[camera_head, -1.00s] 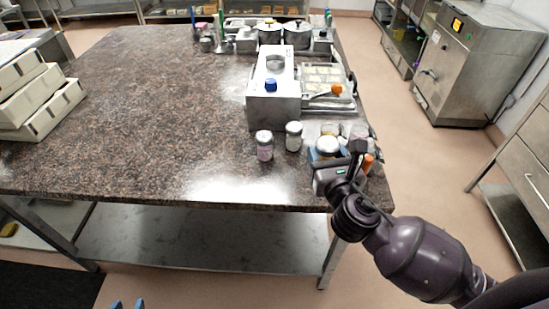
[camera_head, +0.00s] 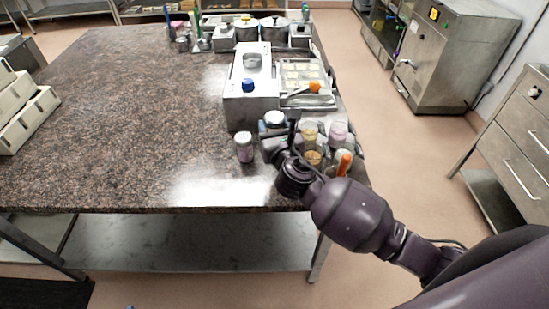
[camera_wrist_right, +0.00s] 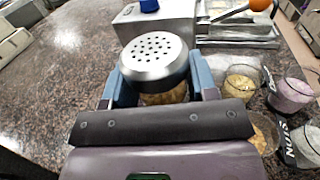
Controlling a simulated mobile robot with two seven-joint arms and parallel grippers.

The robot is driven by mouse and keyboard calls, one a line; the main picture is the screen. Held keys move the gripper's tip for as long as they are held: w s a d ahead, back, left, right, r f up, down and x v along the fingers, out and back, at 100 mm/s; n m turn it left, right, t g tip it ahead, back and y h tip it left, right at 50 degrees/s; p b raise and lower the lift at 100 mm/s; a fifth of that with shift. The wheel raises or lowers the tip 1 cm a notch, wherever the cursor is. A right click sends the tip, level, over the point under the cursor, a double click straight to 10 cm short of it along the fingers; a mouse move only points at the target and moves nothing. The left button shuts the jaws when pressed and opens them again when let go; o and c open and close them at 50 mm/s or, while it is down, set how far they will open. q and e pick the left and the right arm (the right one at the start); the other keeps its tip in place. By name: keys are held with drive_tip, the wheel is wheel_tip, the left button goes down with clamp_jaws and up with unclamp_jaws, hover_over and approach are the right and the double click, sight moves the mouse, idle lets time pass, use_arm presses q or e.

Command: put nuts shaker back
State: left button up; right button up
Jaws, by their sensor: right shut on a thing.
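My right gripper (camera_head: 275,128) is shut on the nuts shaker (camera_head: 275,118), a clear jar with a perforated metal lid. In the right wrist view the shaker (camera_wrist_right: 155,62) sits upright between the blue fingers, with tan pieces inside below the lid. The gripper is over the near right part of the counter, in front of the steel box. Whether the shaker's base touches the counter is hidden. Another shaker (camera_head: 244,148) with a pale lid stands just left of the gripper.
Right of the gripper stand several cups of toppings (camera_head: 309,133) near the counter's right edge. A steel box (camera_head: 250,105) with a blue knob and a tray (camera_head: 306,99) with an orange-knobbed tool lie behind.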

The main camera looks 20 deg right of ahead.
wheel_tip(320, 180, down, 10)
drive_tip(key=b, duration=0.2)
drive_tip(key=shift+f+b, duration=0.2)
drive_tip(key=shift+b, duration=0.1)
drive_tip(key=shift+f, duration=0.1)
drive_tip(key=o, duration=1)
drive_tip(key=shift+c, duration=0.2)
drive_tip(key=shift+s, duration=0.35)
drive_tip(key=s, duration=1.1)
drive_tip(key=shift+s+a, duration=0.15)
drive_tip(key=shift+a, duration=0.15)
